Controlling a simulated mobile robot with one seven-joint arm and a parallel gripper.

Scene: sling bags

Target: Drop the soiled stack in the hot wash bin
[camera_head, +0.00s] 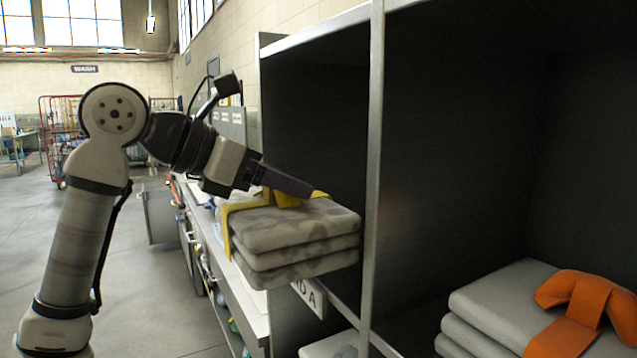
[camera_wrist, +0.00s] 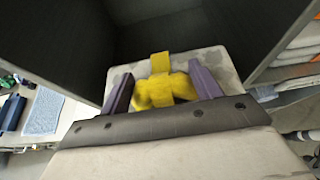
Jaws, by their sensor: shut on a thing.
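The soiled stack (camera_head: 298,232) is several folded grey cloths with dark stains, bound by a yellow strap with a knot (camera_head: 285,198) on top. My gripper (camera_head: 303,189) reaches it from the upper left and is shut on the yellow knot. In the wrist view the knot (camera_wrist: 165,90) lies between the two purple fingers, with the stained cloth (camera_wrist: 192,61) beyond. The stack is level, at the front of the left shelf bay; whether it touches the shelf is hidden. No bin can be made out as the hot wash bin.
A shelf upright (camera_head: 373,180) stands just right of the stack. A clean grey stack (camera_head: 497,301) with an orange strap lies in the right bay. A grey bin (camera_head: 160,213) and a long counter (camera_head: 240,295) stand left of the shelf. Open floor lies left.

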